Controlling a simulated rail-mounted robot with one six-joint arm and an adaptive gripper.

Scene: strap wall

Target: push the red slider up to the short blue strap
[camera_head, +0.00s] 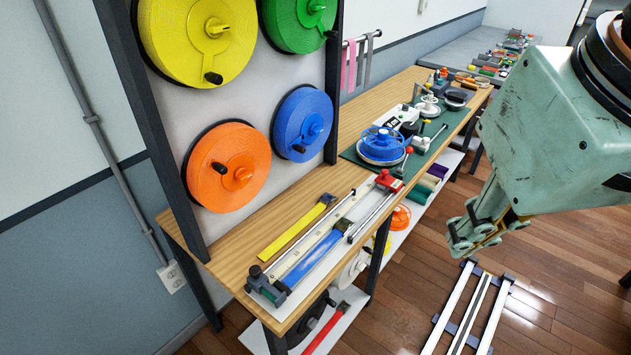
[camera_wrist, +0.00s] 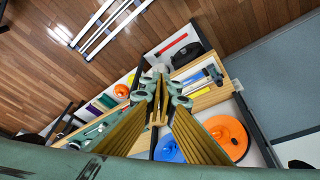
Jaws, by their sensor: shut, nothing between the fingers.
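The red slider (camera_head: 388,181) sits at the far end of a pale measuring rail (camera_head: 330,222) on the wooden bench. The short blue strap (camera_head: 317,256) lies along the rail at its near end, with a dark tip on its far end. A gap separates that tip from the slider. The blue strap also shows in the wrist view (camera_wrist: 194,78); I cannot make out the slider there. My gripper (camera_head: 462,240) is shut and empty, pointing down over the floor, right of the bench and apart from the rail. Its fingers (camera_wrist: 161,84) show in the wrist view.
A yellow strap (camera_head: 297,228) lies beside the rail. A dark clamp (camera_head: 266,287) stands at the rail's near end. A rack with orange (camera_head: 228,167) and blue reels (camera_head: 303,124) rises behind. A blue-wheeled device (camera_head: 383,143) stands beyond the slider. Floor rails (camera_head: 468,310) lie below.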

